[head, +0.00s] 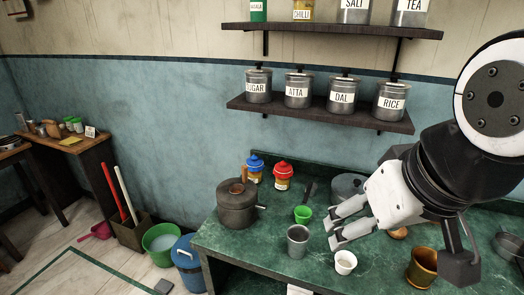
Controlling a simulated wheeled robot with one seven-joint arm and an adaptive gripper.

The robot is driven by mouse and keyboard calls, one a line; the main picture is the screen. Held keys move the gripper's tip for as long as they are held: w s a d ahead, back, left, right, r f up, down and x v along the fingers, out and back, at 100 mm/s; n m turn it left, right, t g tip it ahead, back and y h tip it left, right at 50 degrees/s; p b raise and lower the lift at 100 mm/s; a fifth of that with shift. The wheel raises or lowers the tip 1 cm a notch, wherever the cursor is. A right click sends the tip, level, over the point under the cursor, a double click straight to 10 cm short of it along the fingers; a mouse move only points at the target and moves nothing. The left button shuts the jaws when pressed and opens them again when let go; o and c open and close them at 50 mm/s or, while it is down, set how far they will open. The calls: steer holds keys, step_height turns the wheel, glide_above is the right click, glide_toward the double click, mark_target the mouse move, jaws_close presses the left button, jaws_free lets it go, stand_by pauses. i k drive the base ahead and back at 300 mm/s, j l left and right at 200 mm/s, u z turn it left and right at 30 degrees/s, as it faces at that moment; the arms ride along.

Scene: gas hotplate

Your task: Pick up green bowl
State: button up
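A small bright green bowl (303,215) stands upright on the green marble counter (240,250), behind a grey metal cup. My gripper (332,229) comes in from the right. Its two fingers are apart and nothing shows between them. The fingertips point left, with the bowl a little beyond them to the upper left; the far finger is nearer to it. I cannot tell the gripper's exact height over the counter.
The grey cup (298,241) and a white cup (345,262) stand in front. A dark pressure cooker (237,205) is left, blue-lidded (254,169) and red-lidded (283,175) jars behind. A brown mug (422,268) is right. Shelves (325,115) hang above. A larger green tub (160,238) is on the floor.

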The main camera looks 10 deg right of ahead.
mark_target(303, 214)
steer(key=i+j+z, duration=0.2)
steer(key=z, duration=0.25)
steer(key=i+j+z, duration=0.2)
steer(key=j+z, duration=0.15)
steer(key=z, duration=0.15)
